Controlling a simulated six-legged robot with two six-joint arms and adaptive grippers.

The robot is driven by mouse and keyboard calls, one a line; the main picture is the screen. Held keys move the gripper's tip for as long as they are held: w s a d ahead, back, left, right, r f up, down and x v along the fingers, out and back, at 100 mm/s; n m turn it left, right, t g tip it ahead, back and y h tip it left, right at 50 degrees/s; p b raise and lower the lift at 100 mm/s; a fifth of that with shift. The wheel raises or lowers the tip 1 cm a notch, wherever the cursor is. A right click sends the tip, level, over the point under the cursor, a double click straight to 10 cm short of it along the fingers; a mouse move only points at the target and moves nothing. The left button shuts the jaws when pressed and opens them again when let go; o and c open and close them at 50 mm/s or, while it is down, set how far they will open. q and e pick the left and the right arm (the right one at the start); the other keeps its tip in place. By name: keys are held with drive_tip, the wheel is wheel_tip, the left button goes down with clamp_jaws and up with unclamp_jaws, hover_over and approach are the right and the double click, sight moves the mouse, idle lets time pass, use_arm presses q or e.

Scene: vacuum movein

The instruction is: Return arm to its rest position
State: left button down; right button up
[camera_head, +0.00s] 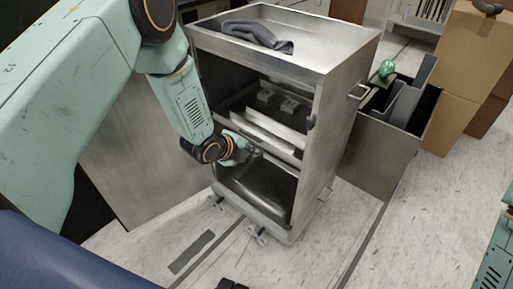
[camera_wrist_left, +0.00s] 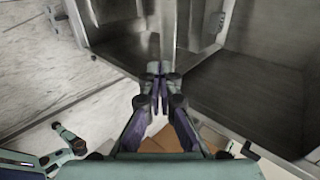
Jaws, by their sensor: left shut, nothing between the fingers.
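My left arm comes in from the upper left in the head view. Its gripper (camera_head: 245,155) is in front of the open metal cabinet (camera_head: 345,110), near the edge between its middle and lower compartments. In the left wrist view the gripper's fingers (camera_wrist_left: 160,95) are together, with nothing between them. The cabinet's grey metal walls (camera_wrist_left: 250,85) stand just beyond the fingertips. I cannot tell whether the fingertips touch the cabinet. The right gripper is not clearly visible.
A dark cloth (camera_head: 255,34) lies in the cabinet's top tray. The cabinet door (camera_head: 150,150) stands open at left. A metal bin (camera_head: 375,155) with a green object (camera_head: 387,69) is at right, with cardboard boxes (camera_head: 470,60) behind.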

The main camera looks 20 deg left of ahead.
use_arm(q)
drive_tip(key=s+f+n+g+y, duration=0.1)
drive_tip(key=s+f+n+g, duration=0.2)
drive_tip(key=s+n, duration=0.8)
drive_tip(key=s+a+f+n+g+y+p, duration=0.1)
drive_tip(key=s+f+n+g, duration=0.3)
drive_tip(key=s+n, duration=0.7)
drive_tip(key=s+g+y, duration=0.1)
drive_tip(key=s, duration=1.7)
drive_tip(key=shift+f+g, duration=0.2)
drive_tip(key=shift+g, duration=0.2)
